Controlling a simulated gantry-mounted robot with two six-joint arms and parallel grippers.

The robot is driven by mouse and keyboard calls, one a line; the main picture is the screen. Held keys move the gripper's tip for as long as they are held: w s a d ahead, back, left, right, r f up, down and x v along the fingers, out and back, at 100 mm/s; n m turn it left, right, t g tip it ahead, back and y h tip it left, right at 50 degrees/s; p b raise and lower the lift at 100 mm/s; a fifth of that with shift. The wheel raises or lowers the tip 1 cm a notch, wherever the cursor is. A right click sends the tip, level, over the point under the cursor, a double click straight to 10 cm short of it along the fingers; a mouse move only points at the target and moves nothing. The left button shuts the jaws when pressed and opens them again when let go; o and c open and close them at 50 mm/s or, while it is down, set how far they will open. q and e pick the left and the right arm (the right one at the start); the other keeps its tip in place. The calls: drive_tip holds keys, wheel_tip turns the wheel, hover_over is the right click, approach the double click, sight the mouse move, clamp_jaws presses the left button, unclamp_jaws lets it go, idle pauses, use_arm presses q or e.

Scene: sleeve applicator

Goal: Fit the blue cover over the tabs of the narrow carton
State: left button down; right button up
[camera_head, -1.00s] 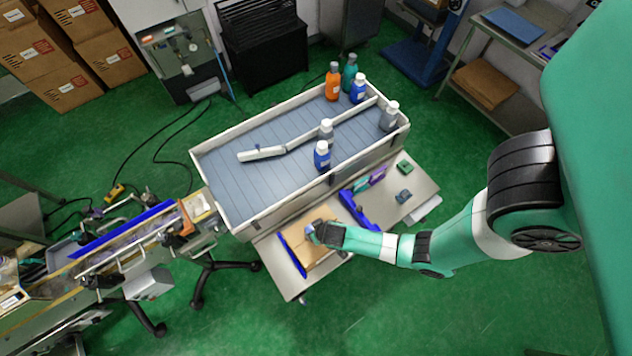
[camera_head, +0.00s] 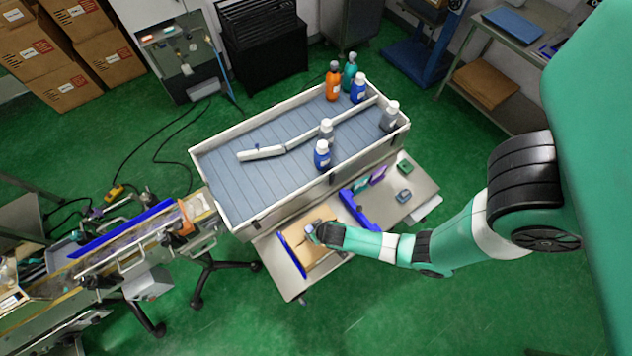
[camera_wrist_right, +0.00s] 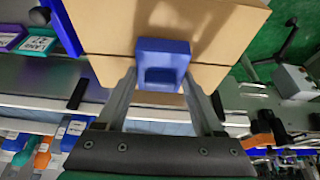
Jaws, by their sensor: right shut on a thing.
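The brown carton (camera_head: 299,228) lies on the grey table below the conveyor, between two blue rails. In the right wrist view the carton (camera_wrist_right: 105,25) fills the top, with a seam across its face. My right gripper (camera_head: 314,231) is over the carton. In the wrist view my right gripper (camera_wrist_right: 161,82) is shut on the small blue cover (camera_wrist_right: 163,48), which has a recess in its near side. The cover overlaps the carton's seam. I cannot tell whether it touches the carton, and the tabs are hidden. My left gripper is in neither view.
Blue rails (camera_head: 291,254) flank the carton. Teal and purple labelled bins (camera_wrist_right: 39,43) and a green item (camera_head: 404,167) are farther along the table (camera_head: 421,186). The white-walled conveyor (camera_head: 235,175) with several bottles stands behind. A second line (camera_head: 130,245) stands at left.

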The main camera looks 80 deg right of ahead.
drive_tip(key=shift+f, duration=0.15)
drive_tip(key=o, duration=1.4)
drive_tip(key=shift+c, duration=0.2)
wheel_tip(320, 180, up, 7)
drive_tip(key=p, duration=0.6)
drive_tip(key=shift+p, duration=0.4)
